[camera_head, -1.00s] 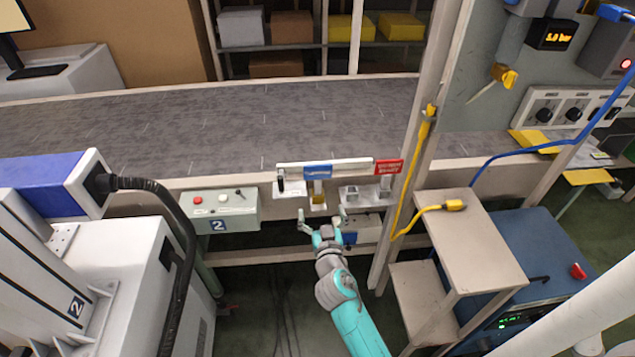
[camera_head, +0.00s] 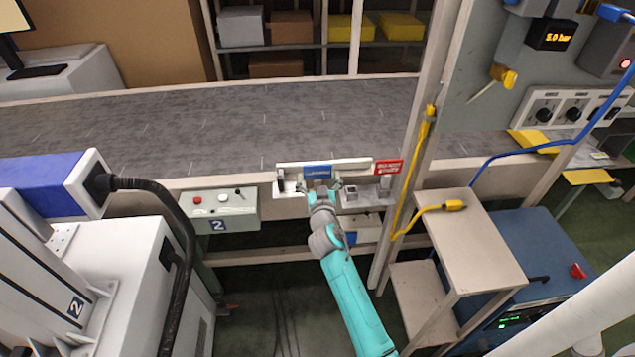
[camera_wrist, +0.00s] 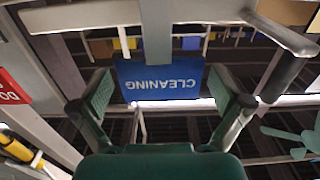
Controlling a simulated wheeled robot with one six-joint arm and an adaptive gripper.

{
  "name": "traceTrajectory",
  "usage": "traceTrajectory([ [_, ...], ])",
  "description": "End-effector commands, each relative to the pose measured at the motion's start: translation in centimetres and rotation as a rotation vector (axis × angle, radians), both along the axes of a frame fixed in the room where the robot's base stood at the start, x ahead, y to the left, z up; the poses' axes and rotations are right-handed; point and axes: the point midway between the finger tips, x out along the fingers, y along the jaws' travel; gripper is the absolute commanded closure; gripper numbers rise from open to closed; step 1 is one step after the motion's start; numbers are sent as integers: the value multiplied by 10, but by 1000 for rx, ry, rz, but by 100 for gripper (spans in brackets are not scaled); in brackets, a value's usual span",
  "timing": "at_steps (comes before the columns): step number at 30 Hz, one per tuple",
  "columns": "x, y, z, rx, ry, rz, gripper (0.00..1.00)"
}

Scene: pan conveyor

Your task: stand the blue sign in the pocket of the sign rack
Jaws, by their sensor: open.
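The blue sign (camera_head: 317,171) is upright at the left-middle of the sign rack, in front of its pale rail (camera_head: 345,164). In the wrist view the sign (camera_wrist: 160,80) shows the word CLEANING upside down. My gripper (camera_head: 321,187) is open just below and in front of the sign. In the wrist view its fingers (camera_wrist: 160,97) stand on either side of the sign, with a gap at each side. I cannot tell how deep the fingers reach. My gripper hides what is under the sign, and I cannot make out the pocket.
A red sign (camera_head: 388,167) stands at the rack's right end, close to an upright post (camera_head: 413,165). A control box (camera_head: 220,210) marked 2 is to the left. The grey conveyor (camera_head: 230,125) runs behind. A beige stepped stand (camera_head: 465,235) is to the right.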

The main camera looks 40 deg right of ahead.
Motion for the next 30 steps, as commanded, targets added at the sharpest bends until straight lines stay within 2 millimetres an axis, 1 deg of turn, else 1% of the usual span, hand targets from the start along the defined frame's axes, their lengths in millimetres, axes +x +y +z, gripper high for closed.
traceTrajectory([
  [1, 5, -4, 0, -1, -1, -1, 0],
  [4, 10, -7, -1, 0, 1, -1, 0],
  [11, 11, -8, 0, 0, 1, 0, 0],
  [12, 11, -8, 0, 0, 1, 0, 3],
  [14, 11, -8, 0, 0, 1, 0, 18],
  [15, 11, -8, 0, 0, 1, 0, 28],
  [18, 11, -8, -1, 0, 1, 0, 50],
  [26, 11, -8, 0, -1, 1, 0, 50],
  [30, 11, -8, 4, 0, 0, -1, 50],
])
